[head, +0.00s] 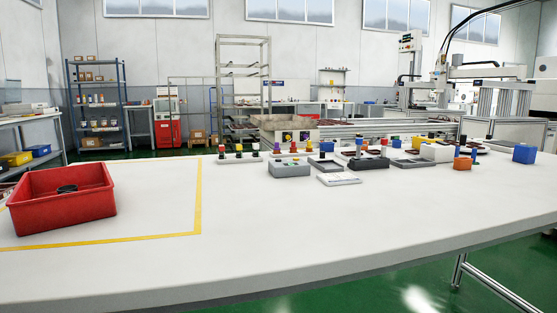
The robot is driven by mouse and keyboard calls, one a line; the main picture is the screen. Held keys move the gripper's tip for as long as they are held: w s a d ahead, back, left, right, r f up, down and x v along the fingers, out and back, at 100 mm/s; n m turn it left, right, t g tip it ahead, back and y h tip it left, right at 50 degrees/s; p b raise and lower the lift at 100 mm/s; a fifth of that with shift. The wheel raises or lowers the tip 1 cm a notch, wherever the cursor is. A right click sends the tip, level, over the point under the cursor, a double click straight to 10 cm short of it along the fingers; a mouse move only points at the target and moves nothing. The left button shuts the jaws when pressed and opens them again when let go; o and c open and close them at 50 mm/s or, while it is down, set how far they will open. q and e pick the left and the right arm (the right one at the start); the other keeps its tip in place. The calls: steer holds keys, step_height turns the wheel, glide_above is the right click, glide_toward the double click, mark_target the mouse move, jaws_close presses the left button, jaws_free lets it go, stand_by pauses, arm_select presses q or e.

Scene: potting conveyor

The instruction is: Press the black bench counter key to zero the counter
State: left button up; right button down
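A cluster of small devices stands at the far side of the white bench. In it are a grey box (290,170) with small coloured parts on top and a dark box (369,163) to its right. No counter reading is legible. Neither of my grippers is in view.
A red bin (63,198) with a dark round item (67,189) sits at the left inside a yellow line (150,240). A white card (338,179), an orange block (462,163) and a blue block (524,153) lie near the devices. The bench's front and middle are clear.

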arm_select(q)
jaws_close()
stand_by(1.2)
